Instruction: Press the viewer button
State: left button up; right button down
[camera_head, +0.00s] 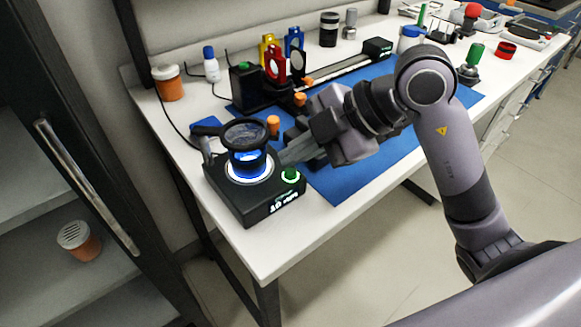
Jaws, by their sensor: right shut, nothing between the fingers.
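The viewer (242,204) is a black box near the front left corner of the white bench. A lit white ring with a blue glow (249,167) shows on its top, under a round magnifier lens (246,133). The green viewer button (290,175) sits on the box's right side with a pale ring around it and lit text below. My right gripper (284,158) is shut and empty, its fingertips just above and behind the button. I cannot tell whether they touch it. My left gripper is not in view.
A blue mat (350,180) lies under my right arm. Behind stand a black box with a green knob (252,86), yellow, red and blue holders (275,62), a white bottle (210,65) and an orange jar (168,83). A dark cabinet (60,180) stands left.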

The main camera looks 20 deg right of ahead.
dwell(0.3)
jog(key=shift+f, duration=0.45)
jog(key=shift+f+b, duration=0.3)
dwell(0.4)
jog(key=shift+r, duration=0.1)
jog(key=shift+r+p, duration=0.6)
jog(key=shift+p, duration=0.25)
notch_tip(320, 180, up, 6)
jog(key=p, duration=0.6)
